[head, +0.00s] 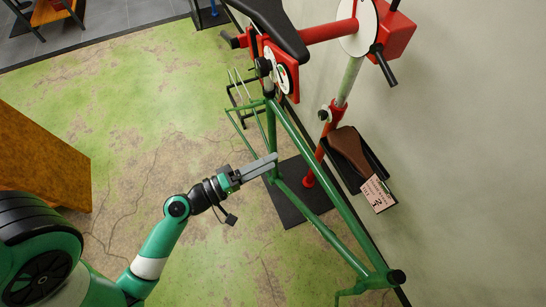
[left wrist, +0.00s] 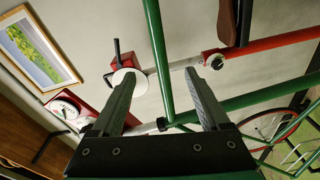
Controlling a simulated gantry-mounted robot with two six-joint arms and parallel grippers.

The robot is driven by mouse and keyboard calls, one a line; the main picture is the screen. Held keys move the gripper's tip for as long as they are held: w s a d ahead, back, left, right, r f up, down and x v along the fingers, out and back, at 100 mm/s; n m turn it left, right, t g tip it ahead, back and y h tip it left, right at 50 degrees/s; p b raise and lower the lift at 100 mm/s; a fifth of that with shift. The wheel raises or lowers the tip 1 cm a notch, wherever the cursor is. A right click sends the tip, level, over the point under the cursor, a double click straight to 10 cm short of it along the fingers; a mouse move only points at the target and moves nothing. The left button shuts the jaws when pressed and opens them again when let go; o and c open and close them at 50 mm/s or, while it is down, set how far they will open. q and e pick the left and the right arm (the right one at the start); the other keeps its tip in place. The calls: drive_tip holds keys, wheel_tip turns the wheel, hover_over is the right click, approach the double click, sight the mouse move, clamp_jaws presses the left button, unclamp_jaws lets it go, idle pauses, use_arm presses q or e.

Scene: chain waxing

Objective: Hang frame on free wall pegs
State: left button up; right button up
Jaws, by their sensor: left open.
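The green bike frame (head: 325,178) is held up at the red repair stand (head: 330,30), with a long tube slanting down to the lower right. In the left wrist view, a green tube (left wrist: 157,45) runs between the finger directions. My left gripper (head: 273,160) is open, its fingers reaching the frame's thin upright tube from the left. In the left wrist view the two fingers (left wrist: 160,85) are spread apart; whether they touch the tube I cannot tell. No wall pegs can be made out for certain. My right gripper is not in view.
A brown saddle (head: 348,150) sits in a black wall tray with a price card (head: 378,194). A black saddle (head: 268,22) is above the frame. The stand's dark base plate (head: 293,212) lies on the floor. A wooden panel (head: 42,150) stands left; open floor lies between.

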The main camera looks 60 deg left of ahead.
sight(299, 148)
use_arm(q)
drive_tip(key=w+p, duration=0.3)
drive_tip(key=w, duration=0.6)
drive_tip(key=shift+w+d, duration=0.15)
drive_tip(key=shift+w, duration=0.8)
clamp_jaws()
drive_tip(key=shift+r, duration=0.1)
idle(0.5)
